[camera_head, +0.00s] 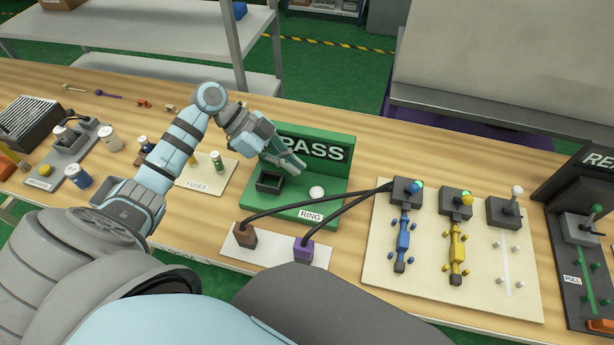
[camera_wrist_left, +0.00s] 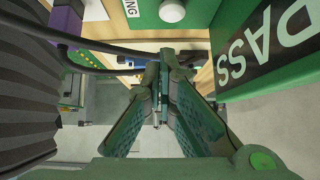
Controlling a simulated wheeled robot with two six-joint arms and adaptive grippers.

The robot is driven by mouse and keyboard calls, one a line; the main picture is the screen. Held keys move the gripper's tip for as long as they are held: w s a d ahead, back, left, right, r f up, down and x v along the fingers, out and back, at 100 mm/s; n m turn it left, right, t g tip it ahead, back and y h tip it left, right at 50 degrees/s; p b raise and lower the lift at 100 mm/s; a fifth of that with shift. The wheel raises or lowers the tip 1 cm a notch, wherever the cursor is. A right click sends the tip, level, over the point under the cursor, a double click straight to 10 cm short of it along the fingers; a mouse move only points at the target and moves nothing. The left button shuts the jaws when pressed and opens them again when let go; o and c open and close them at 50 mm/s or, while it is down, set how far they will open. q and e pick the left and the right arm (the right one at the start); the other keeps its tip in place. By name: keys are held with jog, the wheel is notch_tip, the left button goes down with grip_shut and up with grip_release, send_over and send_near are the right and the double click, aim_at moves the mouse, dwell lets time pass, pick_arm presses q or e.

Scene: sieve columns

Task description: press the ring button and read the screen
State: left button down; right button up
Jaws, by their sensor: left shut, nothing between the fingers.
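The green ring stand (camera_head: 335,203) stands on the bench, with an upright screen (camera_head: 322,151) at its back reading PASS in white letters. The screen shows sideways at the right of the left wrist view (camera_wrist_left: 262,45). The white round ring button (camera_head: 317,193) is on the stand's base, above a RING label (camera_head: 311,215); it also shows at the top of the left wrist view (camera_wrist_left: 172,11). My left gripper (camera_head: 301,168) is shut and empty, in front of the screen and above the base, apart from the button. My right gripper is out of view.
A black square socket (camera_head: 269,182) is on the stand's base. Cables run from brown (camera_head: 245,236) and purple (camera_head: 303,249) plugs to a lever panel (camera_head: 380,268) at the right. A fuse board (camera_head: 212,179) and several jars stand left. A dark PULL unit (camera_head: 570,290) stands far right.

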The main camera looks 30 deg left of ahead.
pick_arm(q)
jog(key=shift+v, duration=1.7)
jog(key=shift+w, duration=0.1)
